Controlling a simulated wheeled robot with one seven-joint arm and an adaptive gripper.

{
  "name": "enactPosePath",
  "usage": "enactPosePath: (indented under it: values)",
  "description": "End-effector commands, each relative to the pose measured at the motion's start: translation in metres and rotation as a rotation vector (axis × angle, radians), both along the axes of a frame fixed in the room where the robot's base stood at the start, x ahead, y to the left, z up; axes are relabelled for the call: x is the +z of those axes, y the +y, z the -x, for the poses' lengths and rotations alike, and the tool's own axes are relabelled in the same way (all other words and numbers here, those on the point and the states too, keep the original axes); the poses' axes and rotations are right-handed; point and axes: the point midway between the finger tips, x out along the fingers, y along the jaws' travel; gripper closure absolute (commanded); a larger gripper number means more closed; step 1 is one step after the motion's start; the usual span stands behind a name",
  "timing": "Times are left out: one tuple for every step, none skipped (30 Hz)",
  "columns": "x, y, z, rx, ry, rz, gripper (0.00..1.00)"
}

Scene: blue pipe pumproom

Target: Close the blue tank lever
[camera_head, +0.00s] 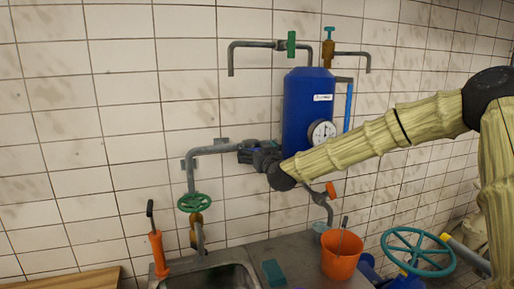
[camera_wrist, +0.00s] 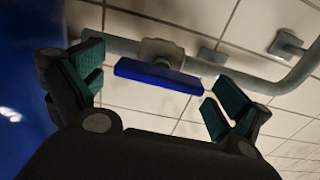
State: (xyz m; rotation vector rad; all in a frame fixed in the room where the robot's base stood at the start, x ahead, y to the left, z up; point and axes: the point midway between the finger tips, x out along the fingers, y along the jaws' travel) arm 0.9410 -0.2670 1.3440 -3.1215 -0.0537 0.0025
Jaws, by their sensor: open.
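The blue tank (camera_head: 306,108) is mounted on the tiled wall, and its side fills the left edge of the wrist view (camera_wrist: 22,130). The blue lever (camera_wrist: 158,77) sits on a grey valve body on the pipe beside the tank. It lies roughly along the pipe in the wrist view. My gripper (camera_wrist: 155,88) is open, with one green-padded finger to each side of the lever; I see no clear contact. In the head view my gripper (camera_head: 246,152) is at the pipe left of the tank, and there the lever is mostly hidden or too small to make out.
A grey pipe (camera_head: 190,172) runs down to a green handwheel (camera_head: 195,203). A gauge (camera_head: 321,132) is on the tank, close to my arm. Below are a sink (camera_head: 215,277), an orange bucket (camera_head: 341,262) and a teal wheel (camera_head: 418,252). The wall left of the pipe is clear.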

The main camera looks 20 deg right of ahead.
Motion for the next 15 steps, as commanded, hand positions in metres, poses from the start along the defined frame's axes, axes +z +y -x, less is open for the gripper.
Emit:
enactPosePath:
  values:
    - [0.0011,-0.0001,-0.0025,0.000,0.000,0.000,0.00]
    - [0.0011,-0.0001,-0.0036,0.000,0.000,0.000,0.00]
    - [0.0010,-0.0002,-0.0048,0.000,-0.001,0.000,0.00]
    - [0.0008,-0.0001,-0.0054,0.000,0.000,0.000,0.00]
    - [0.0006,-0.0001,-0.0059,0.000,0.000,0.000,0.00]
    - [0.0003,0.0000,-0.0063,0.000,0.000,0.000,0.00]
    - [0.0002,0.0000,-0.0065,0.000,0.000,0.000,0.00]
    - [0.0001,0.0000,-0.0065,0.000,0.000,0.000,0.00]
    - [0.0001,0.0000,-0.0065,0.000,0.000,0.000,0.00]
    - [0.0000,-0.0001,-0.0064,0.000,0.000,0.000,0.00]
    - [0.0001,-0.0001,-0.0064,0.000,0.000,0.000,0.00]
    - [0.0001,-0.0003,-0.0063,0.000,0.000,0.000,0.00]
    - [0.0001,-0.0004,-0.0063,0.000,0.000,0.000,0.00]
    - [0.0001,-0.0005,-0.0062,0.000,0.000,0.000,0.04]
    - [0.0001,-0.0005,-0.0062,-0.001,0.000,0.000,0.11]
